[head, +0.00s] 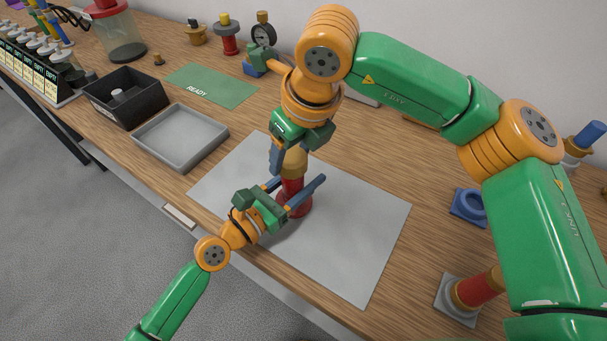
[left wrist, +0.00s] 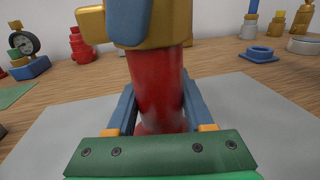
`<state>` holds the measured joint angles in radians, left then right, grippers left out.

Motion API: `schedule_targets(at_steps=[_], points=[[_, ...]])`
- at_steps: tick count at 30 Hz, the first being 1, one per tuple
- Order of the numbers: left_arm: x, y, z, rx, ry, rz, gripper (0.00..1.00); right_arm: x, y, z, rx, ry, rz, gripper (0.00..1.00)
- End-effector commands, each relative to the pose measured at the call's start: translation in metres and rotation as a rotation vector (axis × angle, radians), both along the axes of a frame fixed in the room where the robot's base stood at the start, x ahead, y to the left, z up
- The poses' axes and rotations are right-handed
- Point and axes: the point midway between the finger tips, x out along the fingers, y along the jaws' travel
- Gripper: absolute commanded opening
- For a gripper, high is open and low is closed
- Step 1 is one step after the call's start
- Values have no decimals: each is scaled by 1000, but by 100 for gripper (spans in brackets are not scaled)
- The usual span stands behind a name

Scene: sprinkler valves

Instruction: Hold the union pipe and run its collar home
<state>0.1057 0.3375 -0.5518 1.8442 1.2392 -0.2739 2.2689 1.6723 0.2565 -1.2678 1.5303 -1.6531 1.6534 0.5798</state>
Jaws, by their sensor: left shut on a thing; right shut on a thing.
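The union pipe (head: 292,190) is red and stands upright on the grey mat (head: 365,230), on a wider red foot. Its brass collar (head: 293,163) sits around the top of the pipe. My left gripper (head: 295,184) is shut on the red pipe below the collar, one blue finger on each side. The left wrist view shows the red pipe (left wrist: 157,88) between these fingers, with the brass collar (left wrist: 180,57) above. My right gripper (head: 291,158) comes down from above and is shut on the collar, partly hiding it. The thread under the collar is not visible.
A grey tray (head: 181,160), a black bin (head: 125,117) and a green READY mat (head: 211,93) lie to the left. A gauge (head: 263,35) and valve parts stand at the back. A blue ring part (head: 468,207) and a red pipe piece (head: 478,290) are on the right.

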Motion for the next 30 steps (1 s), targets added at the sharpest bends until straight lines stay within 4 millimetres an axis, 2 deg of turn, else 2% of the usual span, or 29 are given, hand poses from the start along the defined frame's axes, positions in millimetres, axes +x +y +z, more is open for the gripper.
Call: schedule_targets(at_steps=[1,4,5,13,24,30], points=[[0,0,0,1,1,0,0,0,0,0,1,-1,-1,68],[0,0,0,1,1,0,0,0,0,0,1,-1,0,94],[0,0,0,1,1,0,0,0,0,0,1,0,0,100],[0,0,0,1,1,0,0,0,-1,4,2,-1,1,100],[0,0,0,1,1,0,0,-11,-10,51,1,-2,1,100],[0,0,0,1,1,0,0,-14,-11,58,1,1,3,100]])
